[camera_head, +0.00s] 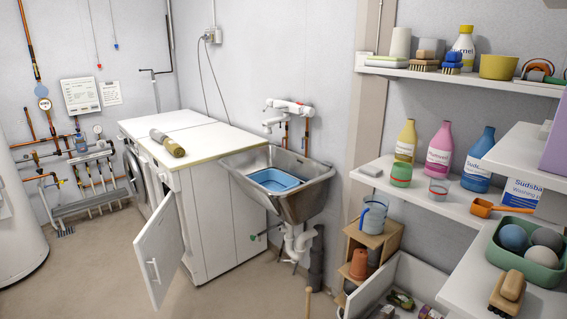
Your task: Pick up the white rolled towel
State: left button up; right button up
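A white upright cylinder (400,42), which looks like a rolled towel, stands at the left end of the top wall shelf (420,74) on the right. A separate olive and beige rolled item (167,142) lies on the white washer-height counter (205,146) in the middle. Neither of my grippers shows in this view, so their positions cannot be seen.
A white cabinet door (160,249) hangs open into the floor space. A metal sink (310,201) holds a blue basin (274,180). Several bottles, including a pink one (439,150), crowd the middle shelf (430,203). A green tub (526,267) with balls is at lower right.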

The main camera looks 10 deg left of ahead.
aim_at(158, 136)
jog(key=i+j+z, duration=0.1)
jog(key=i+j, duration=0.25)
jog(key=j, duration=0.35)
jog(key=i+j, duration=0.3)
jog(key=j, duration=0.4)
jog(key=i+j+z, duration=0.15)
jog(key=i+j, duration=0.2)
jog(key=j, duration=0.35)
jog(key=i+j, duration=0.25)
jog(key=j, duration=0.5)
jog(key=i+j+z, duration=0.15)
jog(key=i+j, duration=0.15)
jog(key=j, duration=0.45)
jog(key=i+j, duration=0.25)
jog(key=j, duration=0.55)
jog(key=i+j+z, duration=0.15)
jog(key=j, duration=0.65)
jog(key=i+j+z, duration=0.1)
jog(key=i+j, duration=0.2)
jog(key=j, duration=0.5)
